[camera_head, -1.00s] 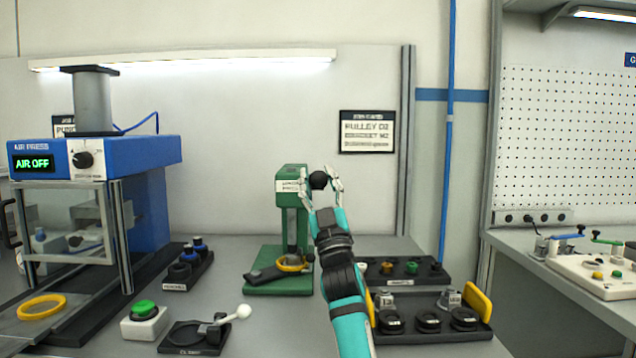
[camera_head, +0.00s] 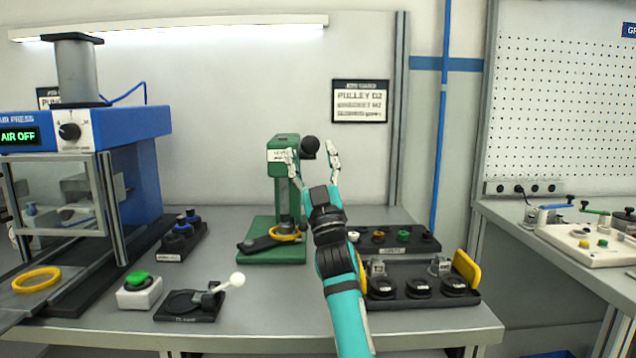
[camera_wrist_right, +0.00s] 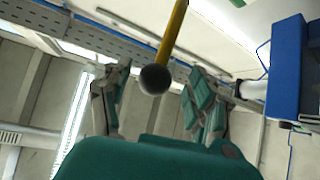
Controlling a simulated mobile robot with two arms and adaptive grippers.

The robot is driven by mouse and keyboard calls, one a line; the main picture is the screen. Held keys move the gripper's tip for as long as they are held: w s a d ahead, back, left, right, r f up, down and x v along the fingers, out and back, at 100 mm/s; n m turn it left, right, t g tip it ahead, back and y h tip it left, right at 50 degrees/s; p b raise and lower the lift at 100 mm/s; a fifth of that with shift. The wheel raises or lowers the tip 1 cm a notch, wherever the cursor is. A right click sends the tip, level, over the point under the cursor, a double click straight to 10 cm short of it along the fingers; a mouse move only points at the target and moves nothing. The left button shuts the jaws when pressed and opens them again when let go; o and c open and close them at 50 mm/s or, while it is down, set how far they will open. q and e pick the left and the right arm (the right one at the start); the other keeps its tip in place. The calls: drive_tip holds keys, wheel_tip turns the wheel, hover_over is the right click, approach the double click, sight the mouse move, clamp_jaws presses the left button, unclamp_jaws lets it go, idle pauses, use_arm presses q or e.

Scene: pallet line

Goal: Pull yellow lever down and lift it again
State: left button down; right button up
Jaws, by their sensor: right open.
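The yellow lever (camera_wrist_right: 174,32) shows in the right wrist view as a yellow rod ending in a black ball knob (camera_wrist_right: 154,80). In the head view the black knob (camera_head: 309,146) sits beside the top of the green press (camera_head: 283,150), and the yellow rod cannot be made out. My right gripper (camera_head: 313,158) is open, with one finger on each side of the knob. In the right wrist view its fingers (camera_wrist_right: 155,95) stand well apart, with gaps between them and the knob. My left gripper is not in view.
A yellow ring (camera_head: 285,234) lies at the press's foot. The blue air press (camera_head: 140,130) stands left, with a green button box (camera_head: 139,290) and a white-knobbed lever device (camera_head: 190,305) in front. A black parts tray (camera_head: 425,303) lies right of my arm.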

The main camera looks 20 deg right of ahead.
drive_tip(key=v, duration=1)
drive_tip(key=shift+f, duration=0.3)
drive_tip(key=shift+s+r, duration=0.1)
drive_tip(key=shift+s, duration=0.05)
